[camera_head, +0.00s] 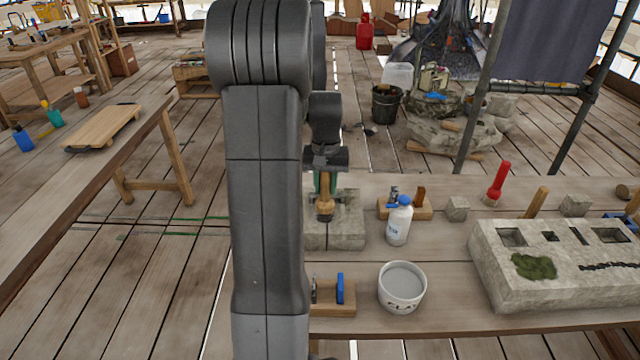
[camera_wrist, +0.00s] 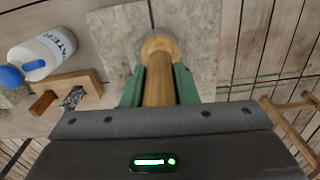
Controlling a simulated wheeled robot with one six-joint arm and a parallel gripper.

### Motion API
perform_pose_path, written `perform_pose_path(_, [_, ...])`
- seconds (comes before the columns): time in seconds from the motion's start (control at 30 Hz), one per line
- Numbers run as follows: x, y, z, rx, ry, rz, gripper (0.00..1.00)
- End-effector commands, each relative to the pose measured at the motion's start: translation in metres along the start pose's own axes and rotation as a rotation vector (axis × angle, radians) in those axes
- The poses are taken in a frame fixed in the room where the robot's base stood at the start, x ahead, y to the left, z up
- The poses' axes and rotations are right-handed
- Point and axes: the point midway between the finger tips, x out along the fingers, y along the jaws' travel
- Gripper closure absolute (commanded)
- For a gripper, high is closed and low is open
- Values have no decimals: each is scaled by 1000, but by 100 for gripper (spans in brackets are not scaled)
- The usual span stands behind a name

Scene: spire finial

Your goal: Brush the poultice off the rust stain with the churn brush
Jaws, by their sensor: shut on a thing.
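My gripper (camera_head: 322,181) is shut on the wooden churn brush, its green fingers on either side of the handle (camera_wrist: 158,82). The brush's round end (camera_head: 325,208) points down over a pale grey stone block (camera_head: 347,238) on the bench; it also shows in the wrist view (camera_wrist: 160,45). I cannot tell whether the brush touches the stone. A dark line runs across the block. I cannot make out the poultice or the rust stain on it; the brush and my arm hide part of its top.
A white water bottle (camera_head: 398,222) and a wooden tool holder (camera_head: 418,207) stand right of the block. A white tub (camera_head: 402,288) and another wooden holder (camera_head: 333,297) are nearer. A large mossy stone (camera_head: 550,292) fills the right. Bench space between tub and large stone is clear.

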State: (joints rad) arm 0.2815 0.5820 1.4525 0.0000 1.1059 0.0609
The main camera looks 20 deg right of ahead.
Motion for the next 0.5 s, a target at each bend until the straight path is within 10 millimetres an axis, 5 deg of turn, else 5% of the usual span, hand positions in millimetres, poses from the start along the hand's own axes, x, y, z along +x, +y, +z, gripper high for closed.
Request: perform_pose_path(0.5, [0, 18, -1, 2, -3, 1, 100])
